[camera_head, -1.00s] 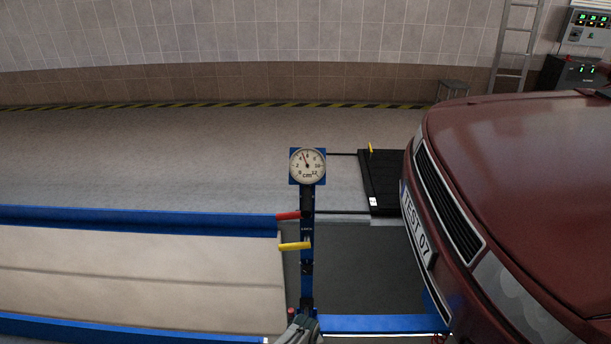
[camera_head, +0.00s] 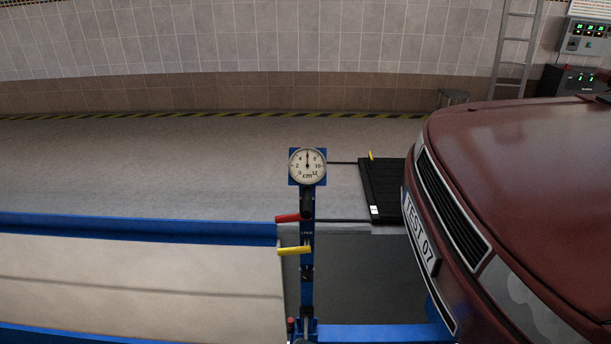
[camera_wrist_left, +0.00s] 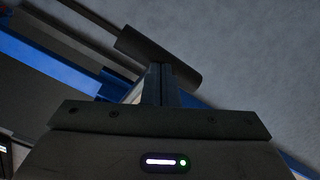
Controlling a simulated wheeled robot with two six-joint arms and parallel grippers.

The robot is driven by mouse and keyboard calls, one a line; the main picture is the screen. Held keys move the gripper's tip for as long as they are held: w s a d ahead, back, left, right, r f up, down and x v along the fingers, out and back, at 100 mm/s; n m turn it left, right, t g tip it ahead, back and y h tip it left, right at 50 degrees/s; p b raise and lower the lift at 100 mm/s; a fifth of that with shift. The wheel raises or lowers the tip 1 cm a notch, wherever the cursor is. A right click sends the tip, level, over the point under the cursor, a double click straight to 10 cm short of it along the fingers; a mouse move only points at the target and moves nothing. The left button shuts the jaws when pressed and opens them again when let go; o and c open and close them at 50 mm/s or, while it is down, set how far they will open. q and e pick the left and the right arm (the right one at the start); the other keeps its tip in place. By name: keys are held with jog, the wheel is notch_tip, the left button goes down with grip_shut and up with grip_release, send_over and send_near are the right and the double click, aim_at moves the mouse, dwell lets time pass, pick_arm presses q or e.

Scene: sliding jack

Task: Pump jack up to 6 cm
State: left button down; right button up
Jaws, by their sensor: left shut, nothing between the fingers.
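The jack's round gauge (camera_head: 307,167) tops a blue post (camera_head: 307,235) in the head view. Its needle points straight up, at about 6 cm. A red lever (camera_head: 288,218) and a yellow lever (camera_head: 294,250) stick out left from the post. In the left wrist view my left gripper (camera_wrist_left: 160,72) is shut and empty. Its tips are at a dark cylindrical bar (camera_wrist_left: 155,52), which looks like a handle grip; I cannot tell whether they touch. My left gripper is outside the head view. My right gripper is in neither view.
A red car (camera_head: 540,170) with plate TEST 07 stands close on the right. Blue rails (camera_head: 130,226) border a beige platform (camera_head: 130,280) on the left. A black slatted panel (camera_head: 385,190) lies behind the jack.

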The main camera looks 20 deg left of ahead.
pick_arm(q)
jog(key=r+p, duration=0.2)
jog(key=r, duration=0.1)
jog(key=w+r+p, duration=0.1)
jog(key=r+p, duration=0.1)
jog(key=r, duration=0.1)
jog(key=shift+w+a, duration=0.15)
jog(key=shift+w, duration=0.05)
jog(key=w+a+r+p, duration=0.1)
jog(key=w+r+p, duration=0.3)
jog(key=r, duration=0.3)
jog(key=shift+r+p, duration=0.4)
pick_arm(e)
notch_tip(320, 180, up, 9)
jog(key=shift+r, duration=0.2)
pick_arm(q)
jog(key=shift+a, duration=0.1)
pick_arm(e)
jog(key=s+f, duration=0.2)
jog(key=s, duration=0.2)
pick_arm(q)
notch_tip(320, 180, up, 7)
jog(key=p, duration=0.7)
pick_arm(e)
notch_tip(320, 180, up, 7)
